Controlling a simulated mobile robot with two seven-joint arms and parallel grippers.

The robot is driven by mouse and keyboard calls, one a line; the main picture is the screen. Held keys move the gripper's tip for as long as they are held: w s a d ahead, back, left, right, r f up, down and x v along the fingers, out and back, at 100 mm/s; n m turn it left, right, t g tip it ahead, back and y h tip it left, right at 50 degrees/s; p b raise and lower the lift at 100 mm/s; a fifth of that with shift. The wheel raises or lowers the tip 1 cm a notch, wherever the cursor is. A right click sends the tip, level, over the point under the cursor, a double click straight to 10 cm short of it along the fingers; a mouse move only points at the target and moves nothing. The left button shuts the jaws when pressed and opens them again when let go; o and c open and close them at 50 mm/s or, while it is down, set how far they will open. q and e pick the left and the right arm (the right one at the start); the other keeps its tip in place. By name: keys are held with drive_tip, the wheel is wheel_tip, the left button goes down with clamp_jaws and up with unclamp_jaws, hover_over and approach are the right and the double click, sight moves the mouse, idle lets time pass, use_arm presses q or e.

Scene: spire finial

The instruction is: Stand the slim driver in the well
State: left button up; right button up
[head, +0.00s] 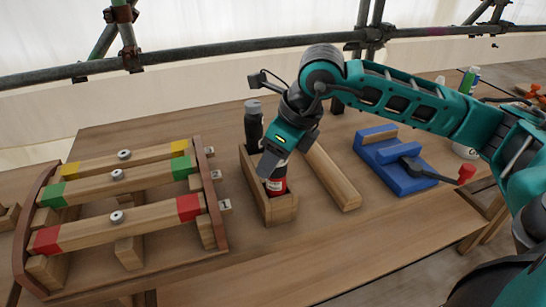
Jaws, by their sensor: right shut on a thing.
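My right gripper (271,166) reaches down over a narrow wooden trough (281,209) at the middle of the table. It is shut on an upright red and black cylinder (277,183), which may be the slim driver. The cylinder's top is hidden by the gripper. Its lower end is inside the trough's near part, behind the front wall; I cannot tell whether it touches the bottom. A dark cylinder with a grey cap (253,125) stands upright at the trough's far end. My left gripper is not in view.
A wooden rack with yellow, green and red-ended bars (122,185) stands left. A loose wooden beam (332,178) lies just right of the trough. A blue vise-like tool with a red-tipped handle (394,165) sits further right. The front table is clear.

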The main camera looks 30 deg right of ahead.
drive_tip(key=shift+f, duration=0.15)
drive_tip(key=o, duration=1.3)
drive_tip(key=p+v, duration=0.1)
drive_tip(key=v, duration=1.1)
drive_tip(key=shift+w+r, duration=0.1)
drive_tip(key=shift+r, duration=0.15)
